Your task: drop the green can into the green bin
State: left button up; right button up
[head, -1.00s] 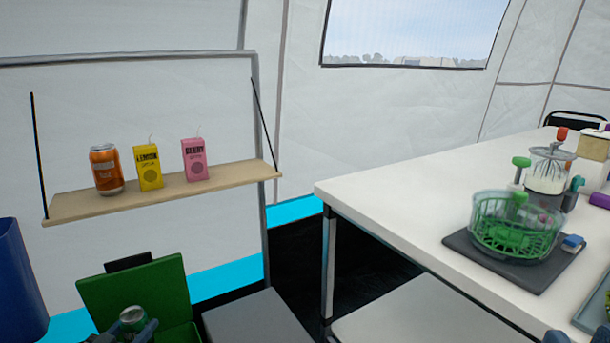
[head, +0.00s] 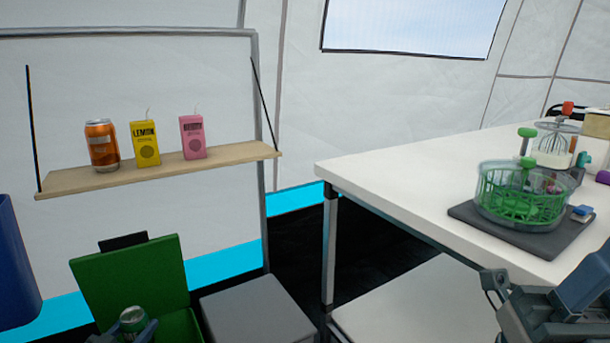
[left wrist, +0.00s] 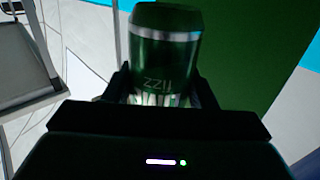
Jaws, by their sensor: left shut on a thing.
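The green can (head: 133,319) is held upright in my left gripper (head: 128,334) at the bottom left of the head view. In the left wrist view the can (left wrist: 165,50) sits between the two fingers of the left gripper (left wrist: 163,88). The green bin (head: 130,278) has its lid up behind the can. The can shows in front of the lid, near the bin's opening; its exact height over the bin is hard to tell. My right gripper (head: 510,310) shows at the lower right, apart from the bin; its fingertips are not clear.
A blue bin (head: 15,265) stands left and a grey box (head: 255,305) right of the green bin. A shelf (head: 230,158) above holds an orange can (head: 102,145), a yellow carton (head: 145,143) and a pink carton (head: 193,137). A white table (head: 400,180) holds a green basket (head: 522,195).

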pick_arm(q)
jog(key=shift+f, duration=0.1)
jog(key=o, duration=1)
jog(key=shift+o, duration=0.2)
